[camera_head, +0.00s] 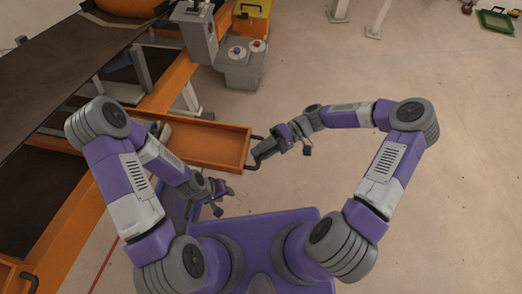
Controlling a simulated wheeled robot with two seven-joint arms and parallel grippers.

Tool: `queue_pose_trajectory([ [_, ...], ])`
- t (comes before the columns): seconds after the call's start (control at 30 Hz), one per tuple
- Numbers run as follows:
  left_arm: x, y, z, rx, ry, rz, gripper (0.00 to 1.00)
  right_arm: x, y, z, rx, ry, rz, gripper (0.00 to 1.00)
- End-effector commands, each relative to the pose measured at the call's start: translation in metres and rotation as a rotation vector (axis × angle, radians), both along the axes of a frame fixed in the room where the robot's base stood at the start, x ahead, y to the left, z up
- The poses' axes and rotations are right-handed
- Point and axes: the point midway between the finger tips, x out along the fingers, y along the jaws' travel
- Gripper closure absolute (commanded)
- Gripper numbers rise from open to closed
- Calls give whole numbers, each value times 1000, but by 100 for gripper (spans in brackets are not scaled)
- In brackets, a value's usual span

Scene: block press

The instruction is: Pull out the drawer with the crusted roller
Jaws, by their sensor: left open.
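An orange drawer (200,139) stands pulled out from the orange machine frame at the left. Its inside looks bare, and I cannot make out a crusted roller in it. A dark handle (253,138) is on its right end. My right gripper (282,152) is just right of that handle, with its fingers spread apart. One grey finger is close to the handle; I cannot tell if it touches. My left gripper (221,199) is open and empty, below the drawer and apart from it.
A dark belt (60,60) runs over the orange frame at upper left. A grey control box (240,62) with red-topped and white knobs stands behind the drawer. Another dark handle (28,282) is at lower left.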

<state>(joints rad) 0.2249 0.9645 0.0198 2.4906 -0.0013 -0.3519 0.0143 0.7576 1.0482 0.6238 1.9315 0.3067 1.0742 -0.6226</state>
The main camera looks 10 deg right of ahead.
Motion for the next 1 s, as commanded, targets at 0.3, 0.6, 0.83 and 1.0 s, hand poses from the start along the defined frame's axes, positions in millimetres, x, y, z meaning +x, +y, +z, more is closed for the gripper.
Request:
queue_pose_trajectory([
  [0.3,0,0,3,0,0,0,57,12,-24,4,-2,-1,-4,62],
  [0.6,0,0,6,0,0,0,57,29,-63,10,-2,-1,-2,62],
  [0.83,0,0,6,0,0,0,57,31,-69,11,0,0,0,62],
  [1.0,0,0,6,0,0,0,57,30,-69,11,0,0,0,62],
])
